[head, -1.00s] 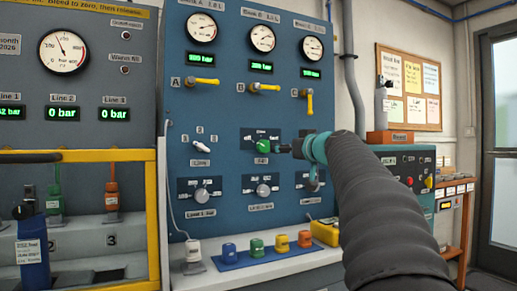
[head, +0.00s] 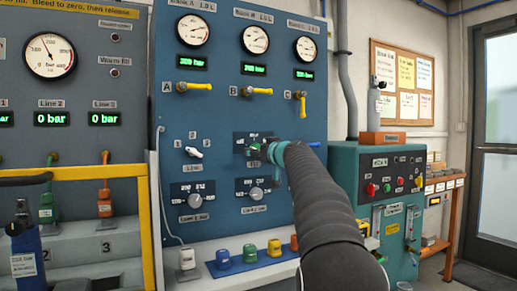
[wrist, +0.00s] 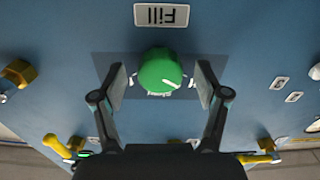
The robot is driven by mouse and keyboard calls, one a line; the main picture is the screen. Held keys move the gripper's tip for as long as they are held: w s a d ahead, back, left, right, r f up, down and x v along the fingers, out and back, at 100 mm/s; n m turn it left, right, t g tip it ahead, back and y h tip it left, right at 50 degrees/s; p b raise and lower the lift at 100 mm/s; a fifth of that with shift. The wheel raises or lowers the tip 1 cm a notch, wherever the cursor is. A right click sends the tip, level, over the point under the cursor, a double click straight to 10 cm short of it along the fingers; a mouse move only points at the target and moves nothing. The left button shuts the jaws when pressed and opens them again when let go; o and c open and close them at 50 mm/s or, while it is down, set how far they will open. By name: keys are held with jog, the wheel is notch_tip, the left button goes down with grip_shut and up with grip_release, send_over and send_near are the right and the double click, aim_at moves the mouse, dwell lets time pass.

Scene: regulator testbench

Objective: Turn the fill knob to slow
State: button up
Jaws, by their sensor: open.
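The green fill knob (wrist: 160,70) sits on a dark plate on the blue panel. In the wrist view, which is upside down, the "Fill" label (wrist: 162,15) is above it. The knob's white mark points to the lower right there. My gripper (wrist: 160,85) is open, with one finger on each side of the knob and a gap at each side. In the head view the knob (head: 254,148) shows just left of my gripper (head: 266,150), which hides part of its plate. The position words on the plate are too small or hidden to read.
Yellow valve handles (head: 259,91) are above the knob on the panel. A grey regulator knob (head: 256,193) is below, and a white selector switch (head: 194,152) to the left. Coloured caps (head: 249,253) stand on the ledge. A teal control box (head: 392,170) is on the right.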

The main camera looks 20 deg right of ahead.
jog(key=shift+c, duration=0.3)
jog(key=c, duration=1.1)
jog(key=shift+m, duration=0.4)
jog(key=m, duration=1)
jog(key=shift+r+m, duration=0.1)
jog(key=shift+m, duration=0.6)
jog(key=o, duration=1.2)
jog(key=shift+c, duration=0.2)
